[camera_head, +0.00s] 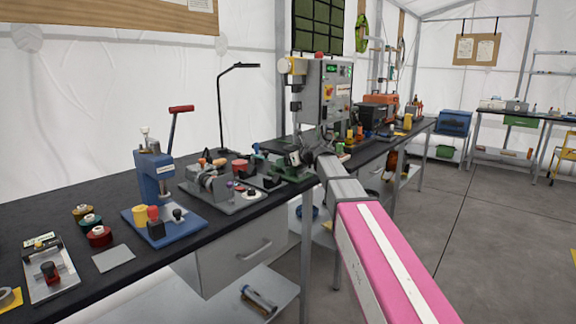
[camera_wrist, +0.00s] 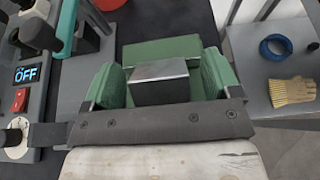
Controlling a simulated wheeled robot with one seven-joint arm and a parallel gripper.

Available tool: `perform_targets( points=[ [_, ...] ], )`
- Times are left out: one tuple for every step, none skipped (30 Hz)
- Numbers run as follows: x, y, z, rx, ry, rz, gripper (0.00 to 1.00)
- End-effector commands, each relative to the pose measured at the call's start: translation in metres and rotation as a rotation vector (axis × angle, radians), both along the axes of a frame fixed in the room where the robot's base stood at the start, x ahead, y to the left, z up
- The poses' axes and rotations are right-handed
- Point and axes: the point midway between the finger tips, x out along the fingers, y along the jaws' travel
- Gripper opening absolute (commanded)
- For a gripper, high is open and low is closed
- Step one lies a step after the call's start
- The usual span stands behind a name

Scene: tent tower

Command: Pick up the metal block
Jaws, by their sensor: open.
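The metal block (camera_wrist: 160,84) is a grey box with a bright, smooth top, in the middle of the wrist view. My gripper (camera_wrist: 162,66) is open, with one green finger to the left of the block and one to the right. Narrow gaps seem to remain between block and fingers; I cannot tell whether either touches. A green part (camera_wrist: 160,48) lies just behind the block, and the block's underside is hidden. In the head view my gripper (camera_head: 303,153) is low over the workbench by green equipment; the block cannot be made out there.
The black workbench (camera_head: 130,190) carries a blue press (camera_head: 155,178), a grey fixture (camera_head: 215,185) and several spools. A grey control box (camera_head: 325,90) stands behind my gripper.

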Motion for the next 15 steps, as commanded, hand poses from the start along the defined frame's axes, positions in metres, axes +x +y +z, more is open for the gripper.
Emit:
perform_targets(
  points=[
    [-0.0004, -0.0003, 0.0001, 0.000, 0.000, 0.000, 0.83],
    [-0.0004, -0.0004, 0.0001, 0.000, 0.000, 0.000, 0.83],
    [-0.0004, -0.0004, 0.0001, 0.000, 0.000, 0.000, 0.80],
    [-0.0005, -0.0005, 0.0002, 0.000, 0.000, 0.000, 0.70],
    [-0.0006, -0.0004, 0.0003, 0.000, 0.000, 0.000, 0.60],
    [-0.0006, -0.0005, 0.0002, 0.000, 0.000, 0.000, 0.47],
    [-0.0006, -0.0005, 0.0003, 0.000, 0.000, 0.000, 0.37],
    [-0.0006, -0.0005, 0.0003, 0.000, 0.000, 0.000, 0.28],
    [-0.0006, -0.0005, 0.0003, 0.000, 0.000, 0.000, 0.22],
    [-0.0006, -0.0006, 0.0003, 0.000, 0.000, 0.000, 0.22],
    [-0.0005, -0.0005, 0.0006, 0.001, -0.001, 0.000, 0.17],
    [-0.0005, -0.0005, 0.0006, 0.001, -0.001, 0.000, 0.17],
    [-0.0006, -0.0006, 0.0007, 0.001, -0.001, 0.000, 0.17],
    [-0.0006, -0.0006, 0.0007, 0.001, -0.001, 0.000, 0.17],
    [-0.0006, -0.0006, 0.0007, 0.001, -0.001, 0.000, 0.17]
  ],
)
